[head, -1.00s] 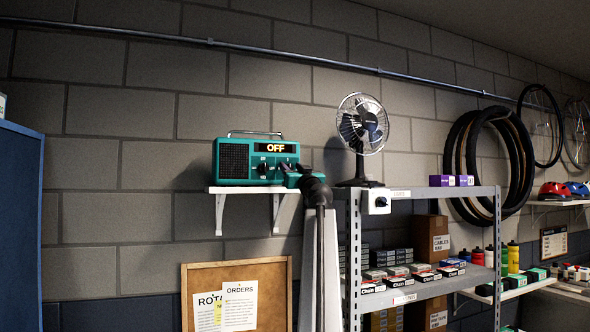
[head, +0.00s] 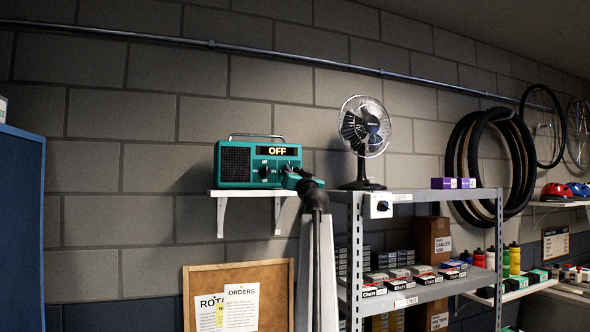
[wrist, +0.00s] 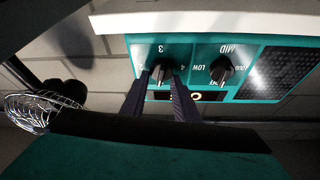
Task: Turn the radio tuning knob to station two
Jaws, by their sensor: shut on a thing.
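The teal radio (head: 235,165) stands on a white wall shelf in the head view, and its display (head: 277,151) reads OFF. My gripper (head: 291,176) is at the right side of the radio's front and covers the tuning knob there. In the wrist view the radio appears upside down. There my gripper (wrist: 161,82) has its two dark fingers on either side of the black tuning knob (wrist: 163,70) and is shut on it. A 3 shows above the knob and a 4 to its right.
A second knob (wrist: 222,70), marked MID and LOW, sits close beside the tuning knob. The white shelf (head: 240,193) runs under the radio. A black fan (head: 362,135) stands to the right on a metal rack (head: 420,297). The wall left of the radio is clear.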

